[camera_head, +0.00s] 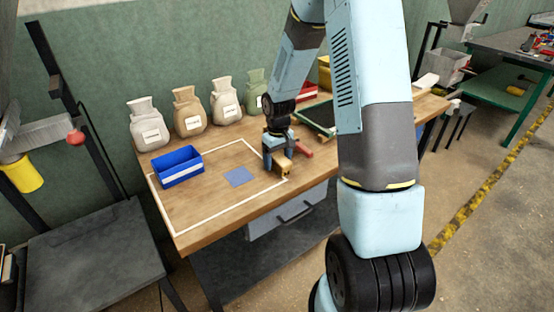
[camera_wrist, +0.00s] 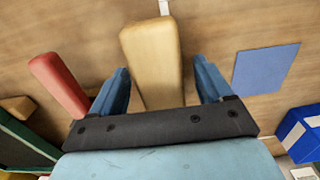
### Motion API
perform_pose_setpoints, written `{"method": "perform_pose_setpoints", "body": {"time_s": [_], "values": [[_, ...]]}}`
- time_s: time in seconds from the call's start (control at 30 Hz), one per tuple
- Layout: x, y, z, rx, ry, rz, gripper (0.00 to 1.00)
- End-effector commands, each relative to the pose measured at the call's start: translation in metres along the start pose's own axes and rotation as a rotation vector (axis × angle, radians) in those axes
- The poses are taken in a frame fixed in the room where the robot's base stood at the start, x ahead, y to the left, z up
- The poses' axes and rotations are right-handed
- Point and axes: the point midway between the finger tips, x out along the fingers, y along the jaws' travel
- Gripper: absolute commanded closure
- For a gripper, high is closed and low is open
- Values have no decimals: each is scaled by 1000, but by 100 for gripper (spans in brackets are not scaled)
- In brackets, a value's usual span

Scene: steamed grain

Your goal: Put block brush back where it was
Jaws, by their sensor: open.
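The block brush shows as a long tan wooden block (camera_wrist: 152,62) in the wrist view, and at the front of the workbench in the head view (camera_head: 283,170). My gripper (camera_wrist: 160,80) is open, with one blue finger on each side of the block. A gap shows between the block and each finger. The block's near end is hidden by my gripper. In the head view my gripper (camera_head: 278,152) is low over the bench at the block. Bristles are not visible.
A red block (camera_wrist: 58,86) lies left of my gripper in the wrist view. Several sacks (camera_head: 189,112) stand along the back. A dark green-edged tray (camera_head: 320,116) is behind.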

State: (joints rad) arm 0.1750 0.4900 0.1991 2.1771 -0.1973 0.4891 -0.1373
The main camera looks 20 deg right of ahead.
Motion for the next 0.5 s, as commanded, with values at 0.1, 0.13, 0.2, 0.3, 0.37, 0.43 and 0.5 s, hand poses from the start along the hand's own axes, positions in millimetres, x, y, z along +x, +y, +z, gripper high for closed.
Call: {"method": "perform_pose_setpoints", "body": {"time_s": [0.1, 0.13, 0.2, 0.3, 0.37, 0.43, 0.5], "values": [[-1, 0, 0, 0, 0, 0, 21], [-2, 0, 0, 0, 1, 0, 21], [-6, 0, 0, 0, 2, 1, 21], [-17, 0, -1, 0, 2, 1, 21], [-27, 0, -1, 1, 4, 2, 21], [-40, 0, -1, 1, 5, 2, 21], [-53, 0, -1, 1, 4, 2, 21]]}}
